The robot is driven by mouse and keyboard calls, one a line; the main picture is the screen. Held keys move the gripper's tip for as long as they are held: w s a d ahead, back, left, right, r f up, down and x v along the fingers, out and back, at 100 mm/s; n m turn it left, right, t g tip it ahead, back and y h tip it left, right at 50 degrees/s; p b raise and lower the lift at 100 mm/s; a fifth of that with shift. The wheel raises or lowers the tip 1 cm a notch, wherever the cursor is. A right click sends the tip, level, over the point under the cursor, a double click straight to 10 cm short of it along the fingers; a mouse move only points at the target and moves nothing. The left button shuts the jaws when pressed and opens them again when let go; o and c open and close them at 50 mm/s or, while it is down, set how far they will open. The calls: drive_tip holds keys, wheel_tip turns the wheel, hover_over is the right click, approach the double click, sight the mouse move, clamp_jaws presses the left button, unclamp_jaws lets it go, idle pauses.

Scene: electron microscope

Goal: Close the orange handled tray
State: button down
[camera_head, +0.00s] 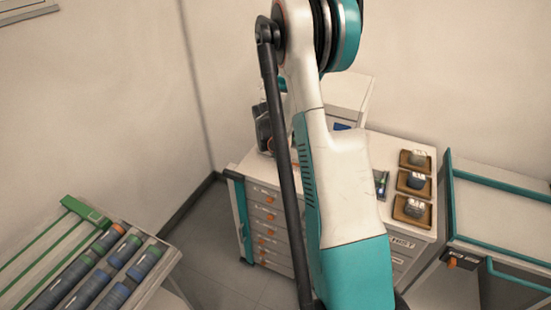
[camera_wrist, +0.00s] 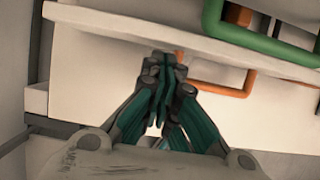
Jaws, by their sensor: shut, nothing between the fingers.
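The orange handle (camera_wrist: 228,92) shows in the wrist view, right of my fingertips, in front of a pale panel. A white ledge (camera_wrist: 105,22) runs across above it; which part of this is the tray itself I cannot tell. My gripper (camera_wrist: 163,62) has its fingertips together and empty, close to the left end of the orange handle. I cannot tell whether they touch the handle or the panel. In the head view my arm runs down out of the picture, and neither my gripper nor the orange handle can be made out there.
A green handle (camera_wrist: 262,42) sits above the orange one. In the head view a white drawer cabinet (camera_head: 400,223) with small brown trays (camera_head: 414,181) stands behind my arm. A tube rack (camera_head: 165,262) is at left, a teal-framed cart (camera_head: 500,215) at right. Floor shows between rack and cabinet.

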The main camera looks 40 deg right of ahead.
idle(0.3)
drive_tip(key=shift+w+d, duration=0.3)
drive_tip(key=shift+d, duration=0.4)
drive_tip(key=shift+w+d, duration=0.25)
drive_tip(key=shift+d, duration=0.45)
drive_tip(key=shift+a, duration=0.1)
